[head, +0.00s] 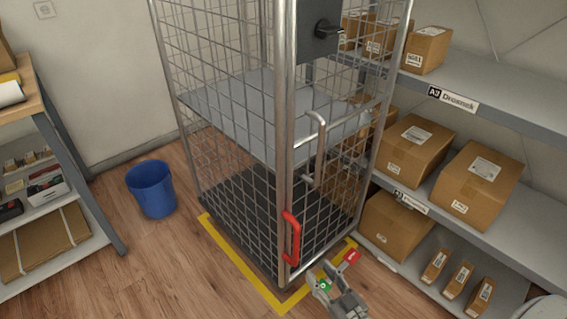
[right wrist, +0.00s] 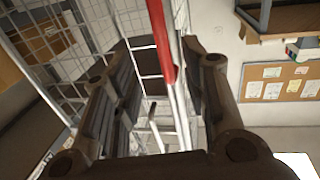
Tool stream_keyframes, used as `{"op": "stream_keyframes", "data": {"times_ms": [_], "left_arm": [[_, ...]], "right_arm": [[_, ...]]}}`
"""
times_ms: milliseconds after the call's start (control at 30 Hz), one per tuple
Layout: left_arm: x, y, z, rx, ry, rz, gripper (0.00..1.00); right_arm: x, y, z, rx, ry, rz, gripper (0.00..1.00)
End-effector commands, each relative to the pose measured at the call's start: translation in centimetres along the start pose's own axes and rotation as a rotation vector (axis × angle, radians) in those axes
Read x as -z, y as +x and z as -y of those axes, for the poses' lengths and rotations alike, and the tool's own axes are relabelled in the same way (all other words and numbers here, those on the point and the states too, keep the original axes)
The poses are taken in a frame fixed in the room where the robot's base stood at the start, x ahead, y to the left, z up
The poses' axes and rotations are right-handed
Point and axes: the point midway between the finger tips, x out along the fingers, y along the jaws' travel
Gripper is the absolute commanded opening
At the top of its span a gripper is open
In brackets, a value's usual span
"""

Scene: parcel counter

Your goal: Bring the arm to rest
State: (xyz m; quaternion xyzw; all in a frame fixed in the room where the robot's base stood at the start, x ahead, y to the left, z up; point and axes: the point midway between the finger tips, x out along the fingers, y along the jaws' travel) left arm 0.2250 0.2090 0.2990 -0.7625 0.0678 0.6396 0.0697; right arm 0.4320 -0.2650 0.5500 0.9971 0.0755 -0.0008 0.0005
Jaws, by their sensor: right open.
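My right gripper (head: 328,275) is at the bottom of the head view, low beside the front corner of the wire cage trolley (head: 285,180). It is below and to the right of the cage's red handle (head: 292,238), apart from it. In the right wrist view the two fingers (right wrist: 158,60) are spread with nothing held. The red handle (right wrist: 161,40) and a metal post show beyond the gap between them. A small red piece (head: 351,257) and a green piece (head: 325,286) are close to the gripper. My left gripper is out of view.
The cage stands inside a yellow floor outline (head: 232,262). Shelves with cardboard boxes (head: 415,150) are close on the right. A blue bin (head: 152,188) stands left of the cage, near a shelved table (head: 58,150). Wood floor (head: 165,265) is clear at the front left.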

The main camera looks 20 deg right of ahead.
Motion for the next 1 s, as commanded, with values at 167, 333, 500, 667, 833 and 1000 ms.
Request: {"op": "stream_keyframes", "data": {"times_ms": [167,333,500,667,833,1000], "left_arm": [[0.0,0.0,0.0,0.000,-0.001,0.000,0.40],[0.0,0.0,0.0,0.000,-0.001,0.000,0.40],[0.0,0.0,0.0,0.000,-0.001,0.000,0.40],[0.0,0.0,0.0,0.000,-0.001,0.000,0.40],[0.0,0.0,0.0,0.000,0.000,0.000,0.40],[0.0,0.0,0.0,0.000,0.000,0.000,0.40]], "right_arm": [[-0.6,0.0,0.1,-0.002,0.001,0.024,0.41],[-5.3,-0.7,1.0,-0.015,-0.001,0.210,0.41],[-12.7,-3.6,2.7,-0.026,-0.008,0.527,0.41],[-18.5,-8.0,4.8,-0.021,-0.017,0.827,0.41],[-22.5,-13.1,6.6,-0.005,-0.029,1.099,0.41],[-24.7,-17.9,8.2,0.015,-0.039,1.320,0.41]]}}
